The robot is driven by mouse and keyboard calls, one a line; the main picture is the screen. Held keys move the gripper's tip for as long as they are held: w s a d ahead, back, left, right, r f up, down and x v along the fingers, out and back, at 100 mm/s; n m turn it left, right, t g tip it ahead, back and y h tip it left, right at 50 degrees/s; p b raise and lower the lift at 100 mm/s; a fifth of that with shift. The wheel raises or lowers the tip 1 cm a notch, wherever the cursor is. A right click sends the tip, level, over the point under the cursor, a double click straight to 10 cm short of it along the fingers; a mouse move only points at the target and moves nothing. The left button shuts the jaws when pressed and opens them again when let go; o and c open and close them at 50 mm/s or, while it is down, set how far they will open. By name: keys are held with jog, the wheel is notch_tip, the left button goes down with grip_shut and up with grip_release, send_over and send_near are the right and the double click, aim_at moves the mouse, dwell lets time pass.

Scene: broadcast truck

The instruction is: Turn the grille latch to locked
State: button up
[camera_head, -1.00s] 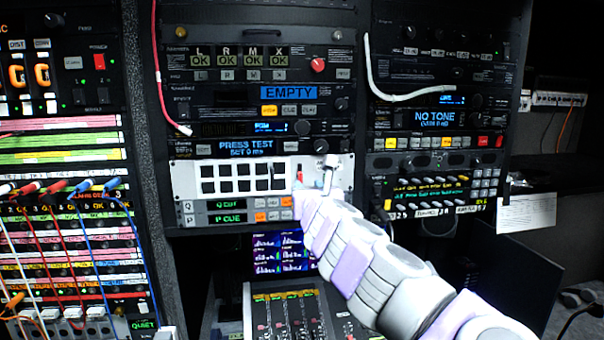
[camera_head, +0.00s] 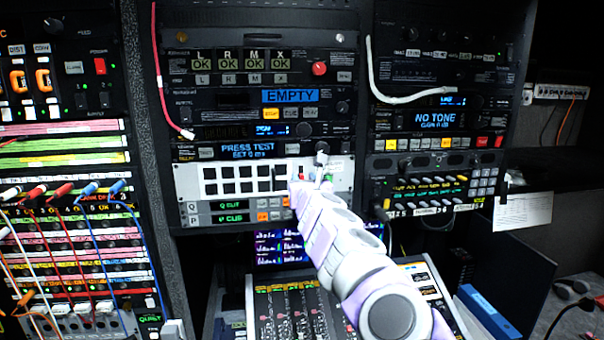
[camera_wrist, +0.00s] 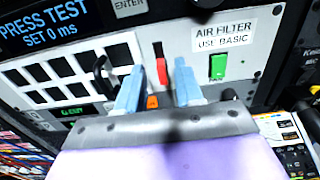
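The white grille panel (camera_head: 182,182) has rows of dark square openings and sits low in the middle rack. In the wrist view, the panel (camera_wrist: 75,70) shows a dark loop-shaped handle (camera_wrist: 101,75) beside the openings. A small upright red lever (camera_wrist: 158,62) stands to its right. No label tells which is the latch. My gripper (camera_wrist: 160,78) is open, its two pale blue fingers apart in front of the panel, with the red lever showing between them. I cannot tell whether they touch it. In the head view, my gripper (camera_head: 316,166) covers the panel's right part.
A green switch (camera_wrist: 218,66) sits right of the fingers, under a label reading AIR FILTER USE BASIC (camera_wrist: 224,32). An orange button (camera_wrist: 152,102) is just below the fingers. A mixing desk (camera_head: 290,312) stands under my arm, and patch cables (camera_head: 75,240) hang at left.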

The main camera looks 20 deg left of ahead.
aim_at(302, 175)
jog(key=shift+p+x, duration=0.8)
jog(key=shift+x, duration=0.3)
grip_shut()
